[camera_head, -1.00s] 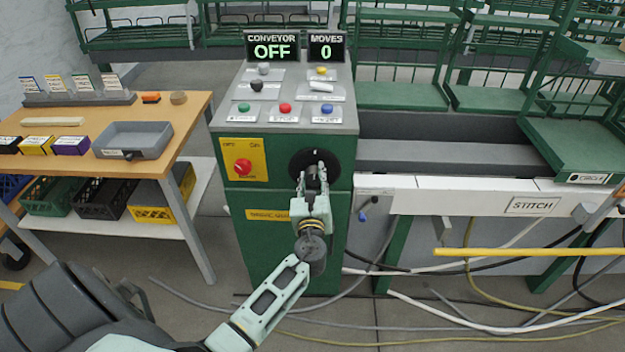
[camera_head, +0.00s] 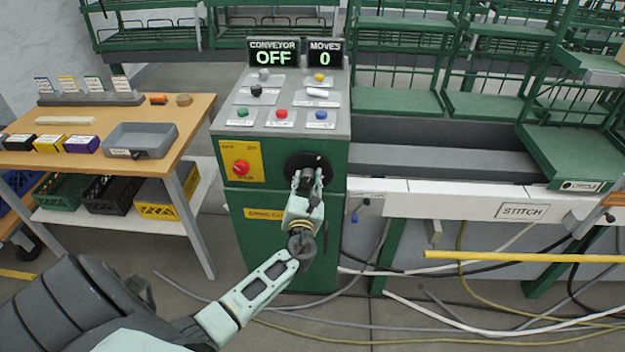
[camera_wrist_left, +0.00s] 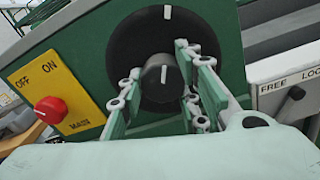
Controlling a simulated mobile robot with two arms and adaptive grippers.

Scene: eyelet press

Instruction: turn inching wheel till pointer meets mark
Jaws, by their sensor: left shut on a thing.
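The inching wheel is a black disc (camera_head: 322,165) on the green cabinet front. It also shows in the left wrist view (camera_wrist_left: 122,50), with a grey knob (camera_wrist_left: 160,80) at its middle. One white line (camera_wrist_left: 167,12) is near the disc's rim and another is on the knob; the two are roughly in line. In the head view the rim line sits right of top. I cannot make out a separate fixed mark. My left gripper (camera_head: 307,180) is shut on the knob, a finger on either side, and hides the wheel's lower part. My right gripper is out of view.
Left of the wheel is a yellow panel with a red main switch (camera_head: 241,167). Above are coloured buttons and displays reading conveyor OFF (camera_head: 273,53) and moves 0. A wooden table (camera_head: 190,110) stands left; a white rail (camera_head: 455,205) and hanging cables are right.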

